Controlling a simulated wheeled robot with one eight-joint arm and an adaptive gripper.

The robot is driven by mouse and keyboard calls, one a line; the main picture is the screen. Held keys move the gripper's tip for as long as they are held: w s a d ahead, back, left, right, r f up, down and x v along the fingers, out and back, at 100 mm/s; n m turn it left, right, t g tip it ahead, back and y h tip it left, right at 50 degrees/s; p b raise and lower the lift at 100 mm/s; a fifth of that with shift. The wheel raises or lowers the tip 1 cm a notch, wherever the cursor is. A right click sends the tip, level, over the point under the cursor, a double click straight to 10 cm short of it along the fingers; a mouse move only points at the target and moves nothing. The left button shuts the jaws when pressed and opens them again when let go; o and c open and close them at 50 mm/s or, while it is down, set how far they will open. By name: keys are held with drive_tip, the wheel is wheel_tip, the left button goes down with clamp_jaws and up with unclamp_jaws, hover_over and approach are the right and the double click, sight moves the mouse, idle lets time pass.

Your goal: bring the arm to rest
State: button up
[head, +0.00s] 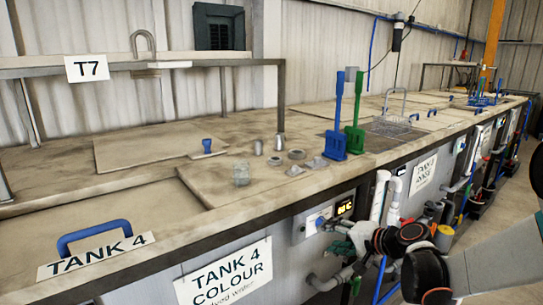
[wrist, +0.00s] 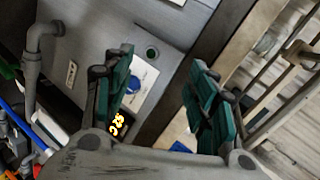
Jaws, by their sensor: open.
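My arm reaches in from the lower right of the head view. My gripper (head: 339,240) hangs beside the front face of the tank bench, below the bench top and close to the control panel. In the wrist view my gripper (wrist: 158,92) shows two green-padded fingers spread wide, with nothing between them. The control panel (head: 312,224) has a lit display and a blue round part; the panel also shows beyond the fingers in the wrist view (wrist: 143,76). I cannot tell whether the gripper touches anything.
Grey and white pipes (head: 379,196) run down the bench front close to my arm. Open floor (head: 510,210) lies at the right.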

drive_tip(key=s+d+r+n+g+h, duration=0.1)
drive_tip(key=s+r+n+h, duration=0.1)
drive_tip(key=s, duration=1.3)
drive_tip(key=s+d+r+n+g+h, duration=0.1)
drive_tip(key=s+n+h, duration=0.4)
drive_tip(key=s, duration=1)
drive_tip(key=shift+d+r+n+g+h, duration=0.3)
drive_tip(key=shift+r+g+h, duration=0.1)
drive_tip(key=shift+h, duration=0.1)
